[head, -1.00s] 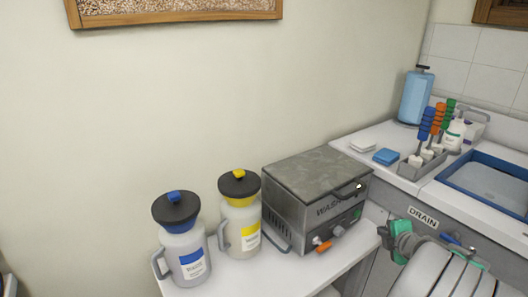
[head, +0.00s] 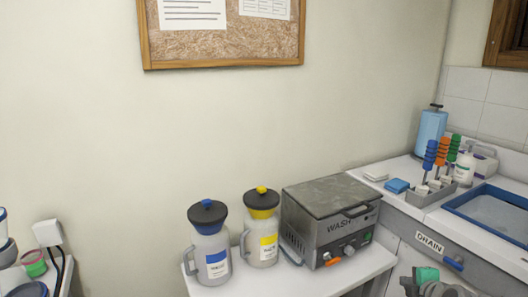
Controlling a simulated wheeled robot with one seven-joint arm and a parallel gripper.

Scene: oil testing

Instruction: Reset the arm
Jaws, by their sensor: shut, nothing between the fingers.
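The end of my arm, with my gripper (head: 408,286), shows only in the bottom right corner of the head view. It is a small dark and teal-green part in front of the cabinet below the counter, largely cut off by the frame's lower edge. My gripper is shut, and I see no object held in it.
A grey WASH box (head: 330,215), a yellow-marked jug (head: 261,240) and a blue-marked jug (head: 212,257) stand on a white table (head: 290,283). The counter at right holds a blue sink (head: 490,213) and a brush rack (head: 432,193). A DRAIN label (head: 430,242) is below.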

